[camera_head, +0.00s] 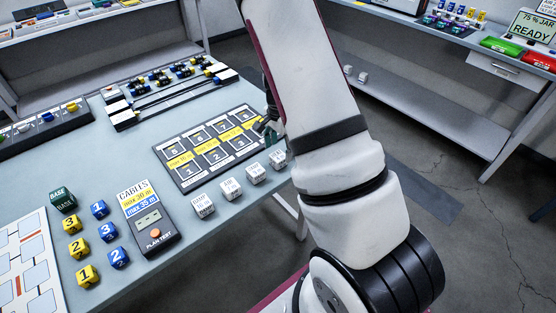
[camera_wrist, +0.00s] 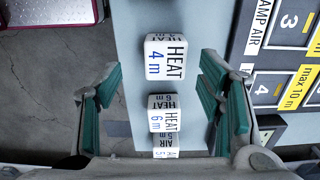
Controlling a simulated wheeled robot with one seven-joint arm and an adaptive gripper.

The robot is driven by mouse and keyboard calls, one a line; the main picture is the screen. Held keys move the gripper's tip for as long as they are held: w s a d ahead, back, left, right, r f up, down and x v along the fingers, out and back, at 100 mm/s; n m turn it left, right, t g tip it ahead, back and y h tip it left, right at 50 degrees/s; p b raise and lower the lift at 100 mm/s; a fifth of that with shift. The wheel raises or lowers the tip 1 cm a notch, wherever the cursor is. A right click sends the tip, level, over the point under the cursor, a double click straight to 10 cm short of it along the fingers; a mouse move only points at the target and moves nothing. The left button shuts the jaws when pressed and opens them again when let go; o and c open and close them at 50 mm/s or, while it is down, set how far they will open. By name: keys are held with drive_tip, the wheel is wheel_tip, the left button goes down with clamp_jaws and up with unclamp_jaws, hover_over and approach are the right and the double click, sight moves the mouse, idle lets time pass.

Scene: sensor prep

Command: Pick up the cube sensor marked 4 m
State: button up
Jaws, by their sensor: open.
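The white cube sensor marked HEAT 4 m (camera_wrist: 165,57) shows in the wrist view, in line with the gap between my fingers. My gripper (camera_wrist: 161,68) is open, with green pads on both sides of that gap, and nothing is gripped. I cannot tell how far the cube is from the fingertips in depth. In the head view my gripper (camera_head: 268,126) is mostly hidden behind my arm. The white cube nearest it (camera_head: 278,159) stands at the table's front edge; its marking is too small to read there.
A white cube marked HEAT 6 m (camera_wrist: 163,113) and one marked 5 m (camera_wrist: 166,143) stand in the same row. A dark numbered board (camera_head: 210,149) lies beside the row. Yellow and blue cubes and a cables device (camera_head: 147,222) stand further left. The table edge is close.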

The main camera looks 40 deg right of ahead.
sight(278, 155)
drive_tip(key=shift+w+f, duration=0.15)
drive_tip(key=shift+f, duration=1.2)
drive_tip(key=shift+w+f, duration=0.15)
drive_tip(key=shift+f, duration=1.2)
drive_tip(key=c, duration=1.3)
